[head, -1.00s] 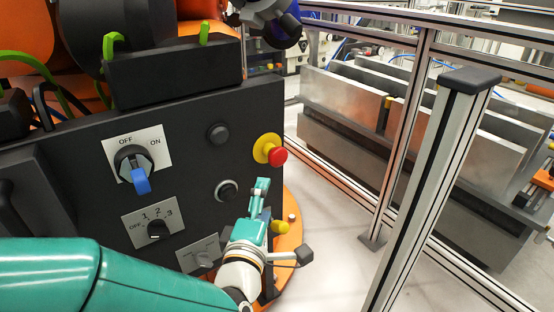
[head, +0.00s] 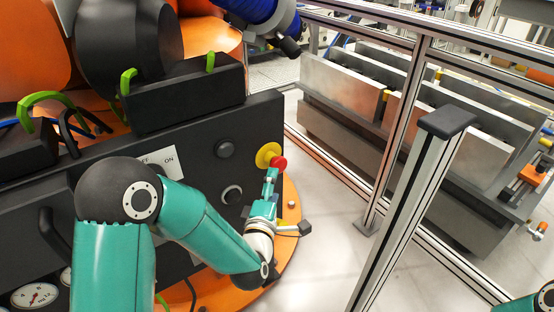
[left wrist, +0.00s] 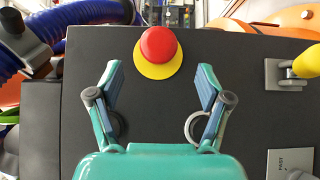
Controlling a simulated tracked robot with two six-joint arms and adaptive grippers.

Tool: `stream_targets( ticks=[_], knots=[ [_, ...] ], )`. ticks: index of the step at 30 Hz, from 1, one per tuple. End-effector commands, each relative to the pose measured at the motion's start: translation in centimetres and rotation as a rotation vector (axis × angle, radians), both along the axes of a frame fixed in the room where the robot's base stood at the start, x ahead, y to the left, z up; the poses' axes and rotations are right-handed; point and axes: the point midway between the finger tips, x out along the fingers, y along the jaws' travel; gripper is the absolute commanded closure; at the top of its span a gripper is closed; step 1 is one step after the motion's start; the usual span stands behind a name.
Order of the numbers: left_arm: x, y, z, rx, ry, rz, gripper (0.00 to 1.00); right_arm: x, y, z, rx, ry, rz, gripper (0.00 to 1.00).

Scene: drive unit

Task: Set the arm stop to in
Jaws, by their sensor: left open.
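The red mushroom button (head: 279,163) with its yellow collar (head: 265,153) sits at the upper right of the black panel (head: 205,172). In the left wrist view the red button (left wrist: 158,45) is centred just beyond the fingertips and looks raised; I cannot tell whether it is in or out. No label naming it is readable. My left gripper (head: 271,176) is just below the button in the head view. In the left wrist view the left gripper (left wrist: 159,82) is open, its fingers spread and empty, apart from the button. My right gripper is not in view.
A grey round button (head: 231,194) and a dark knob (head: 224,148) are on the panel. My left arm covers most of the rotary switches. A yellow-knobbed lever (left wrist: 306,62) is to the right in the wrist view. A metal fence post (head: 425,200) stands at right.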

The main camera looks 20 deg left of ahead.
Motion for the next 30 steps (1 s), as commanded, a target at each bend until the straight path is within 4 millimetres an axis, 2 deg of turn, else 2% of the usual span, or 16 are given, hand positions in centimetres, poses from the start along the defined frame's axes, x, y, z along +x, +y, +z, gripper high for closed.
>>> stream_targets(
  ticks=[1,6,12,18,25,26,30],
  knots=[
    [1.2,0.2,0.1,-0.001,-0.001,0.003,0.22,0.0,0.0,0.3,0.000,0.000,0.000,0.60],
    [4.6,0.6,0.1,0.000,-0.001,0.002,0.22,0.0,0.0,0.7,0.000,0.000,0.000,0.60],
    [7.3,0.9,0.1,0.001,-0.001,-0.001,0.22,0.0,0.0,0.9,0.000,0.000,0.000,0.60],
    [8.3,1.0,0.0,0.001,0.000,-0.001,0.22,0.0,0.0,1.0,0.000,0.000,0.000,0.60],
    [8.3,1.0,0.0,0.001,0.000,-0.001,0.22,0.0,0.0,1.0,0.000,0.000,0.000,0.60],
    [8.3,1.0,0.0,0.001,0.000,-0.001,0.24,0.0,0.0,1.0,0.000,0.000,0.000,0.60],
    [8.3,0.9,0.0,0.001,0.000,-0.002,0.47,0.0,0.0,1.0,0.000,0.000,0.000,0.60]
  ],
)
